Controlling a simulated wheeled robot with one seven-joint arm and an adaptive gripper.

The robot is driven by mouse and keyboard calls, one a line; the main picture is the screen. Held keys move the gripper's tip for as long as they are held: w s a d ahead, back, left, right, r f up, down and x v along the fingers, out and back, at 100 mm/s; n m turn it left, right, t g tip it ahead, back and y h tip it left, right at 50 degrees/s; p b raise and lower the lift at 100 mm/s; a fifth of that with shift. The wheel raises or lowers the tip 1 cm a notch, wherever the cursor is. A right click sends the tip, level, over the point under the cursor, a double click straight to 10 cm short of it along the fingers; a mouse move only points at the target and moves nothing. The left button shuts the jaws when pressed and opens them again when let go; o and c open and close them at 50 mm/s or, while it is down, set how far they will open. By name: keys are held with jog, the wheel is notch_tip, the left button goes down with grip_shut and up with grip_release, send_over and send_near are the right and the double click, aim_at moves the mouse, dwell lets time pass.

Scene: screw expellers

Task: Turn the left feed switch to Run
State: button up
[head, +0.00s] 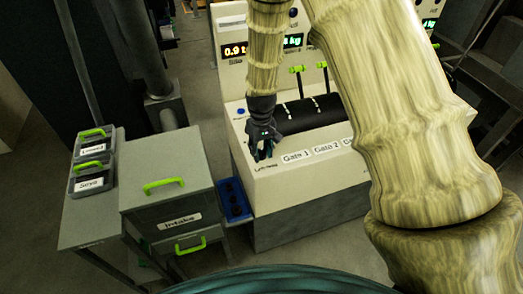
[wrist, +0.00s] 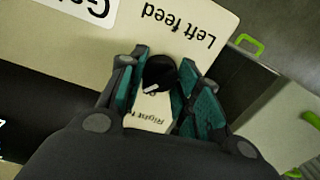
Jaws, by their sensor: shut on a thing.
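The left feed switch is a round black knob (wrist: 160,71) with a white pointer mark on its lower side in the wrist view. It sits on the cream panel, beside the upside-down "Left feed" label (wrist: 188,36). My gripper (wrist: 159,80) has its teal-padded fingers on either side of the knob and is shut on it. In the head view my gripper (head: 264,150) points down at the panel's front left corner and hides the knob. No Run marking is readable.
The cream console (head: 290,185) carries Gate 1 and Gate 2 labels, green-tipped levers (head: 297,70) and lit weight displays. A grey Intake cabinet (head: 165,195) with green handles stands left, with a blue tray (head: 233,198) between. Two labelled bins (head: 92,160) sit further left.

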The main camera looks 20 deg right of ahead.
aim_at(261, 150)
jog(key=shift+m, duration=2.1)
jog(key=o, duration=1.1)
jog(key=shift+c, duration=0.2)
notch_tip(261, 150, up, 12)
jog(key=shift+d, duration=0.1)
